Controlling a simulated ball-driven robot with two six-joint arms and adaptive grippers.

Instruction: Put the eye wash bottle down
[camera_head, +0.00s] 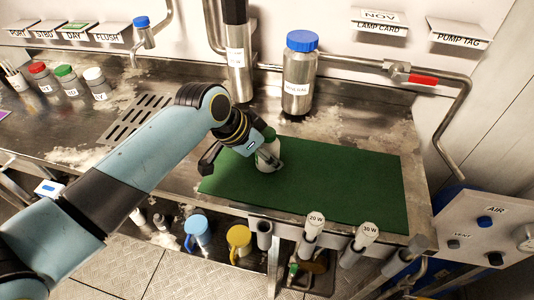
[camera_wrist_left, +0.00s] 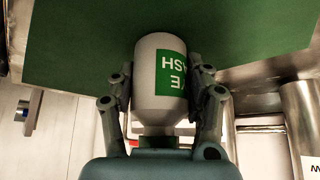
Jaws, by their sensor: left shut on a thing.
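The eye wash bottle is white with a green label, and it shows in the head view (camera_head: 271,150) over the left part of the green mat (camera_head: 350,180). In the left wrist view the bottle (camera_wrist_left: 155,85) fills the middle, its label lettering upside down. My left gripper (camera_head: 262,156) is shut on it, with one finger on each side of the bottle in the left wrist view (camera_wrist_left: 161,78). The bottle's end is against or close to the mat; I cannot tell whether it touches. My right gripper is not in view.
A steel bottle with a blue cap (camera_head: 298,85) and a tall steel cylinder (camera_head: 238,70) stand behind the mat. A slotted drain (camera_head: 140,118) lies to the left. Two white-topped handles (camera_head: 315,225) (camera_head: 367,235) stand at the front edge. The mat's right part is clear.

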